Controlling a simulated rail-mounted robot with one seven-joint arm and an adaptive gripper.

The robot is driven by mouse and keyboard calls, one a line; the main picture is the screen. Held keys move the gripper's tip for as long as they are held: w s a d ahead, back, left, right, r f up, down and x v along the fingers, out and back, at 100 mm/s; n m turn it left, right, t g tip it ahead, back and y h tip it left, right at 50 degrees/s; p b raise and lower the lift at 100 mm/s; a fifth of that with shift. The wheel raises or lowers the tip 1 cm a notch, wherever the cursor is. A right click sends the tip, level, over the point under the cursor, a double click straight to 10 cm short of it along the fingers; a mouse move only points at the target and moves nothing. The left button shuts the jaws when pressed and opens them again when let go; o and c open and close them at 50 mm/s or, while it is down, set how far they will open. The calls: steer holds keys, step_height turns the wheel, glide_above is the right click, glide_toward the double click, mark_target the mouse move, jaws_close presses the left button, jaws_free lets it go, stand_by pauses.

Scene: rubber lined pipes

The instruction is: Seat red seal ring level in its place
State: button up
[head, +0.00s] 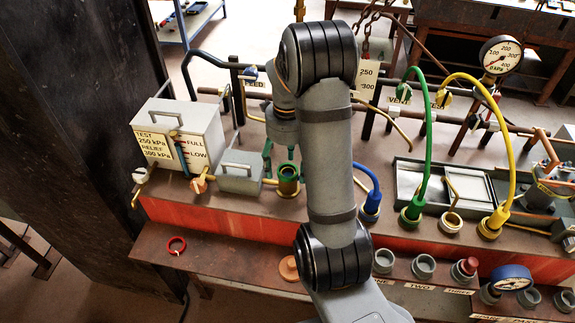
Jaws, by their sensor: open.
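The red seal ring (176,245) lies on the brown front ledge at the left, apart from my gripper. My gripper (285,163) points down, open, with green fingers, over or close to an upright brass-and-green fitting (288,187) on the bench. I see nothing held between the fingers. I cannot tell whether the fingers touch the fitting. Which spot is the ring's place is not clear from this view. My arm hides part of the bench to the right of the gripper.
A grey tank (180,135) and a smaller grey box (241,172) stand left of the gripper. Blue (371,190), green (421,130) and yellow (510,140) hoses arch at the right. An orange disc (289,268) and several grey cups line the front ledge. The ledge around the ring is clear.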

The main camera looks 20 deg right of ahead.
step_height(320, 180, up, 12)
stand_by(0.6)
stand_by(0.4)
step_height(320, 180, down, 12)
steer(key=shift+r, duration=0.15)
steer(key=shift+r+p, duration=0.4)
steer(key=shift+p, duration=0.15)
steer(key=shift+f, duration=0.15)
